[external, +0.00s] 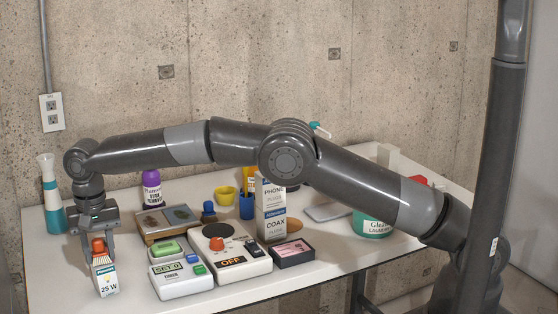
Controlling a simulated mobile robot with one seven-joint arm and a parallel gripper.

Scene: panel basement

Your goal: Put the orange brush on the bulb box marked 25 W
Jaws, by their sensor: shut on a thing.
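The bulb box marked 25 W (105,280) stands upright near the front left of the white table. The orange brush (98,246) is at the top of the box, in line with it from this view. My gripper (97,248) points down over the box and is shut on the orange brush. The fingers hide part of the brush. I cannot tell whether the brush touches the box top or is slightly above it.
A teal and white bottle (53,196) stands close left of my gripper. To the right are a SET 0 device (180,280), an OFF switch unit (230,262), a wooden tray (160,238) and a PHONE/COAX box (270,212). Bare tabletop lies between the 25 W box and the SET 0 device.

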